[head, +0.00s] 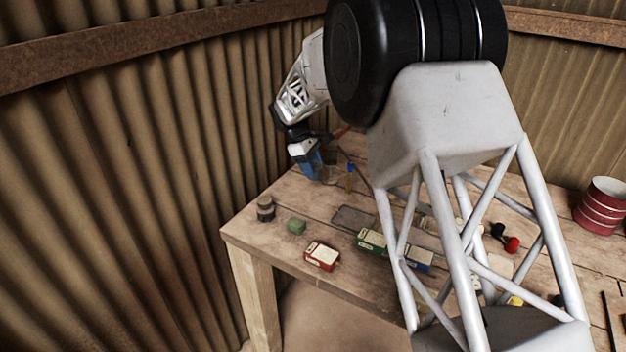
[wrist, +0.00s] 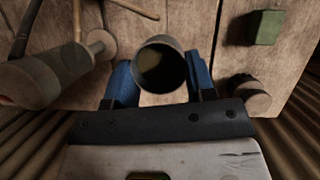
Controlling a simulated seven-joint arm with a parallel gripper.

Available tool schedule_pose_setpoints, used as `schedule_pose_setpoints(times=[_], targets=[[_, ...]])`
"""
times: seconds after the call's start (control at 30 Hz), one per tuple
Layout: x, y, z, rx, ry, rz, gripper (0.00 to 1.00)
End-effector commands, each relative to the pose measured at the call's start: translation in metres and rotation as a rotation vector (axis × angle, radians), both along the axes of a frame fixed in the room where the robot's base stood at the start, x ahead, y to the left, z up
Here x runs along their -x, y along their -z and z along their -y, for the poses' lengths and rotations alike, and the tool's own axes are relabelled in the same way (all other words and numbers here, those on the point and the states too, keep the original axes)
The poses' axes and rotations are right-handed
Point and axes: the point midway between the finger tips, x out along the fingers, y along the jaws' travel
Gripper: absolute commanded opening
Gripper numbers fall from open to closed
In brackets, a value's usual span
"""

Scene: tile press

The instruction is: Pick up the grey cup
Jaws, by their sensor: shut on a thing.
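The grey cup (wrist: 160,48) sits between the blue fingers of my gripper (wrist: 162,84) in the wrist view. Its round mouth faces the wrist camera, and the inside is dark. My gripper is shut on the cup, one finger on each side. In the head view my gripper (head: 310,168) is low over the far left part of the table. The cup cannot be made out clearly there. I cannot tell whether its base touches the table.
A dark cylinder (head: 265,208) and a green cube (head: 297,226) stand near the table's left corner. A red box (head: 322,256) and a green box (head: 371,241) lie nearer. A brownish cylindrical object (wrist: 45,80) is left of the cup. Corrugated walls (head: 130,170) are close behind.

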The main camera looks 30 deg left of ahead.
Motion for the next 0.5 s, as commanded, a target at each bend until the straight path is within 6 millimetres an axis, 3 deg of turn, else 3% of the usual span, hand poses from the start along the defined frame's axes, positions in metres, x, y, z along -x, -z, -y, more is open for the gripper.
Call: schedule_pose_setpoints(times=[0.2,0.5], targets=[[0.000,-0.038,0.000,-0.001,0.001,0.001,0.21],[0.000,-0.060,0.000,0.001,0.000,-0.001,0.21]])
